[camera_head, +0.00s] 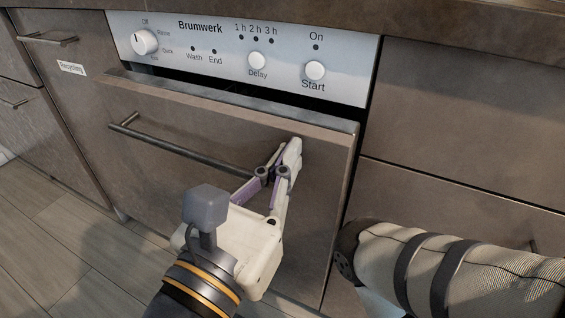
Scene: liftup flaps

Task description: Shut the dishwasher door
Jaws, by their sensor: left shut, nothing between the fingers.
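The dishwasher door (190,170) is brown and nearly upright. Its top edge (235,100) stands out a little from the panel above, with a dark gap behind it, so it is slightly ajar. A dark bar handle (185,147) runs across its upper front. My left gripper (280,165) is shut and empty in front of the door, at the right end of the handle and hiding that end. I cannot tell whether it touches the door. My right gripper is not in view.
The white control panel (225,60) with knobs sits above the door, under the countertop (440,22). Closed drawers (460,110) flank it on the right, and cabinet fronts with handles (48,39) on the left. My right arm fills the lower right. Wooden floor (60,240) shows at lower left.

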